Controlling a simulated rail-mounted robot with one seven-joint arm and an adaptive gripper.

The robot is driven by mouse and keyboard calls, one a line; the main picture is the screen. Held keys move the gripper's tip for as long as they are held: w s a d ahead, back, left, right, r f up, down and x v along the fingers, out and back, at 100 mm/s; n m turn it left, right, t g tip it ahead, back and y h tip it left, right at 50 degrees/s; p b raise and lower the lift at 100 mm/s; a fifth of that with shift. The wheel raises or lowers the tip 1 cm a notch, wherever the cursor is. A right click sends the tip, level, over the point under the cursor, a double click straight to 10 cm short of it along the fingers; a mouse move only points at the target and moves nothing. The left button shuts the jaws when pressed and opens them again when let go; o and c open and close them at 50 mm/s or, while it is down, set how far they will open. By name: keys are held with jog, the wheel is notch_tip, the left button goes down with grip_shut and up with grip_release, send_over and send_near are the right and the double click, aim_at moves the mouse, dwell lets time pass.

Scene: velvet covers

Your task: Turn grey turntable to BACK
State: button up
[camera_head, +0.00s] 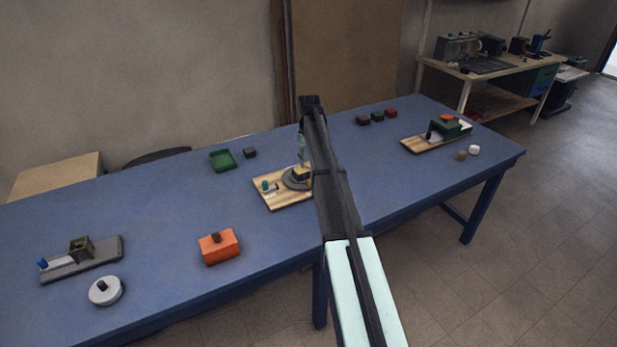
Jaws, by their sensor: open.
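The grey turntable (291,183) is a round disc on a light wooden board (285,201) near the middle of the blue table. A small yellow and dark piece sits on it, partly hidden by my arm. A small teal peg (265,185) stands on the left part of the board. My gripper (301,158) hangs down just above the turntable, mostly hidden behind my arm. It is open. I cannot tell whether its fingers touch anything. Any BACK mark is too small to read.
On the blue table (180,215) are an orange box (219,246), a white round lidded thing (106,290), a grey slide board (95,262), a green tray (222,160) and a wooden board with a green block (450,127). Small dark, green and red blocks stand behind.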

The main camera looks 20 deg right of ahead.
aim_at(309, 180)
notch_tip(309, 180, down, 9)
jog(key=shift+r+p, duration=0.1)
jog(key=shift+p, duration=0.75)
grip_shut()
